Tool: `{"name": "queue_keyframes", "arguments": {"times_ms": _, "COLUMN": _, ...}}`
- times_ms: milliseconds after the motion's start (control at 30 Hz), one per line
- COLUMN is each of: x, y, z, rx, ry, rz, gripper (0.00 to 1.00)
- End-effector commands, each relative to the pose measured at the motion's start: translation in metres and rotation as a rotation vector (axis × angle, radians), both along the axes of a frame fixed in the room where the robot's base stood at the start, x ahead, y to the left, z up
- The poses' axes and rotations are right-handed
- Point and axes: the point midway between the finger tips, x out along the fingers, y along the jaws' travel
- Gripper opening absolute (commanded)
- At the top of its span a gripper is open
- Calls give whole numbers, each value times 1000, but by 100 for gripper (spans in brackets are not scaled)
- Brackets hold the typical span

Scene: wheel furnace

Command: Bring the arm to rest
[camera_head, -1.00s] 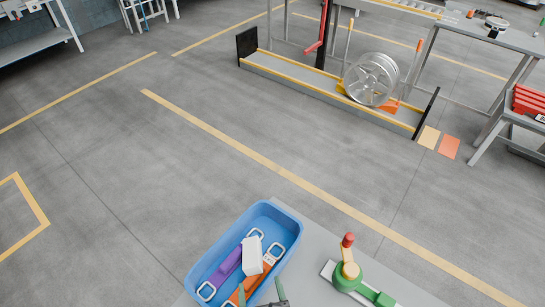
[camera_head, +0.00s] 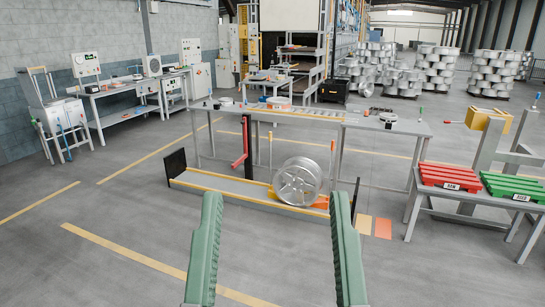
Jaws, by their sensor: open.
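My gripper (camera_head: 276,198) shows at the bottom of the head view as two green ridged fingers pointing up in the picture. The fingers are wide apart, and nothing is held between them. The rest of my arm is out of view. A silver wheel (camera_head: 298,182) stands upright in a low yellow-edged track (camera_head: 225,184) on the floor. It appears in the gap between the fingers but is farther away, apart from them.
A long grey table (camera_head: 345,122) stands behind the track. Red trays (camera_head: 450,177) and green trays (camera_head: 512,187) lie on a stand at the right. Workbenches (camera_head: 125,88) line the left wall. Wheel stacks (camera_head: 440,72) fill the back. Floor at the left front is clear.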

Motion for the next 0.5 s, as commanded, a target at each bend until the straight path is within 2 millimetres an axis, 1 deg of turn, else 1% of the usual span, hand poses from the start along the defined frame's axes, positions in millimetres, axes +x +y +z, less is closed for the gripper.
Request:
{"name": "queue_keyframes", "arguments": {"times_ms": 33, "x": 5, "y": 2, "z": 42, "rx": 14, "ry": 18, "rz": 17, "gripper": 70}}
{"name": "queue_keyframes", "arguments": {"times_ms": 167, "x": 6, "y": 3, "z": 98, "rx": 19, "ry": 22, "rz": 25, "gripper": 70}}
{"name": "queue_keyframes", "arguments": {"times_ms": 200, "x": 6, "y": 3, "z": 116, "rx": 20, "ry": 22, "rz": 27, "gripper": 70}}
{"name": "queue_keyframes", "arguments": {"times_ms": 267, "x": 7, "y": 4, "z": 146, "rx": 21, "ry": 23, "rz": 29, "gripper": 70}}
{"name": "queue_keyframes", "arguments": {"times_ms": 300, "x": 7, "y": 4, "z": 167, "rx": 23, "ry": 24, "rz": 31, "gripper": 70}}
{"name": "queue_keyframes", "arguments": {"times_ms": 367, "x": 7, "y": 4, "z": 198, "rx": 24, "ry": 25, "rz": 33, "gripper": 70}}
{"name": "queue_keyframes", "arguments": {"times_ms": 400, "x": 7, "y": 4, "z": 216, "rx": 25, "ry": 25, "rz": 34, "gripper": 70}}
{"name": "queue_keyframes", "arguments": {"times_ms": 500, "x": 7, "y": 5, "z": 251, "rx": 27, "ry": 27, "rz": 38, "gripper": 70}}
